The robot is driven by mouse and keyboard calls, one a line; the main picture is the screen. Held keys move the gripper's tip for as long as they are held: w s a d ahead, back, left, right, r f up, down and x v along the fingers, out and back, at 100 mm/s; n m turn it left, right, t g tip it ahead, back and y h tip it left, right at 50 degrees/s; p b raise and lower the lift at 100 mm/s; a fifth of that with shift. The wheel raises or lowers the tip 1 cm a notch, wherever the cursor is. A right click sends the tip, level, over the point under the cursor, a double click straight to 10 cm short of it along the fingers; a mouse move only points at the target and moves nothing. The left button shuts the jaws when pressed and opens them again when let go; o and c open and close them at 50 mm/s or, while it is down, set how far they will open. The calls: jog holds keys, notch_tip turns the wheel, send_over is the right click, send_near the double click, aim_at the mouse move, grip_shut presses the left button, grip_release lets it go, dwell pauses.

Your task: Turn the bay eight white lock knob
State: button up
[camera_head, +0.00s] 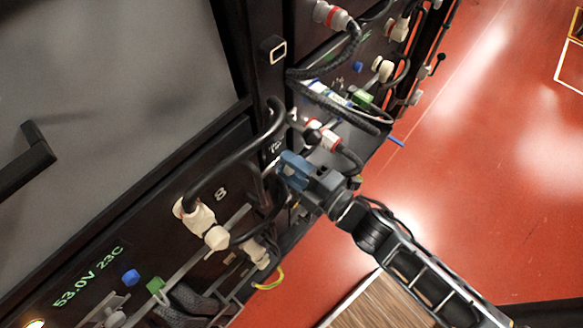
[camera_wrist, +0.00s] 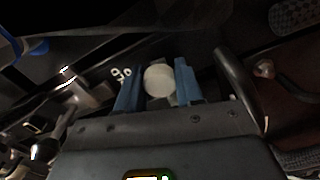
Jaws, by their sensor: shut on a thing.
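My gripper (camera_head: 291,170) is at the front edge of the rack, right of the printed number 8 (camera_head: 220,195). In the wrist view its two blue fingers (camera_wrist: 159,88) stand on either side of a round white knob (camera_wrist: 158,78) and are shut on it. A small pale marking (camera_wrist: 121,73) that looks like an 8 with a lock sign is left of the knob. In the head view the knob is hidden behind my gripper. I cannot tell how far the knob is turned.
Thick black cables with a cream connector (camera_head: 197,218) and a red-and-white connector (camera_head: 325,138) are close to my gripper. A display reading 53.0V 23C (camera_head: 88,276), a blue button (camera_head: 131,277) and a green block (camera_head: 155,285) are lower left. The red floor (camera_head: 480,150) is open at right.

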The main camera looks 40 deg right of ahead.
aim_at(293, 171)
jog(key=shift+n, duration=0.6)
jog(key=o, duration=1)
jog(key=s, duration=0.2)
jog(key=s+b, duration=0.1)
jog(key=s, duration=0.1)
jog(key=s+d, duration=0.1)
jog(key=s, duration=0.1)
jog(key=shift+s+f, duration=0.1)
jog(key=shift+s+d, duration=0.1)
jog(key=shift+s, duration=0.7)
